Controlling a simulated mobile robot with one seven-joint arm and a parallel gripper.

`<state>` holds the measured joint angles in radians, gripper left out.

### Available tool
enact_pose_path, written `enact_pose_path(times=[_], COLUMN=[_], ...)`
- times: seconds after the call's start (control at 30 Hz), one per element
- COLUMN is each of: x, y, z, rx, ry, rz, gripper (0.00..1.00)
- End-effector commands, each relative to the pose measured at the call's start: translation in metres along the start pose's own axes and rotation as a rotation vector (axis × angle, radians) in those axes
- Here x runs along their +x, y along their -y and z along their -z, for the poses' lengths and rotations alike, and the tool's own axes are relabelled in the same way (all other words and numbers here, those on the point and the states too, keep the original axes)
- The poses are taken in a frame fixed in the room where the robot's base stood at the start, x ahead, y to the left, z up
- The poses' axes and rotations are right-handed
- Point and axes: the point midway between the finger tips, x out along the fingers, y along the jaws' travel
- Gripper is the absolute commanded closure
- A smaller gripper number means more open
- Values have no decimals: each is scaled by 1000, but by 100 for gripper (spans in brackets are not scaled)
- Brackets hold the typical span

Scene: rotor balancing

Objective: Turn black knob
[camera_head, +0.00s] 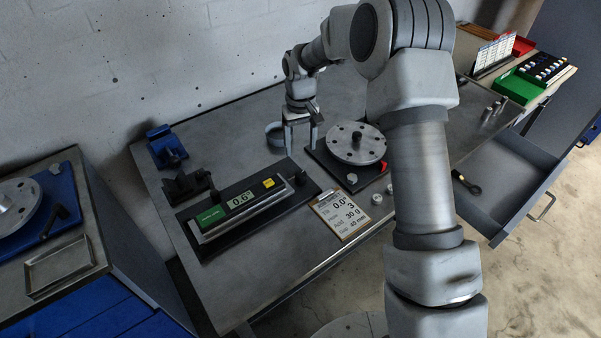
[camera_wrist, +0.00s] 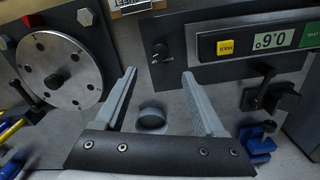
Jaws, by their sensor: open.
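A small black knob (camera_wrist: 160,50) sits on the end of the dark base plate, beside the level. In the head view the knob (camera_head: 299,178) is small and dark near my gripper. My gripper (camera_head: 300,147) is open and empty, pointing down above the table between the level and the rotor. In the wrist view my gripper's (camera_wrist: 158,76) two fingers stand wide apart, and the knob appears just past their tips, between them. The level (camera_head: 243,206) has a yellow button (camera_wrist: 225,47) and a display reading about 0.6°.
The rotor disc (camera_head: 356,143) stands on a dark plate close right of my gripper. A grey round cup (camera_head: 275,134) is behind. A clipboard (camera_head: 342,213) lies in front; black (camera_head: 186,184) and blue (camera_head: 165,146) fixtures stand left. An open drawer (camera_head: 520,170) is at right.

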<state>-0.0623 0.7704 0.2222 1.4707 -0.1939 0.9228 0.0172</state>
Motion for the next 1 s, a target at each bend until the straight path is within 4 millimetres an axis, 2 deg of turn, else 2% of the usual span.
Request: enact_pose_path(times=[0.03, 0.3, 0.5, 0.7, 1.0], x=[12, 71, 103, 117, 118], y=[0, 1, 0, 0, 0], z=[-1, -1, 0, 0, 0], rx=[0, 0, 0, 1, 1], ry=[4, 4, 1, -1, -1], rz=[1, 1, 0, 0, 0], gripper=[28, 28, 28, 28, 30])
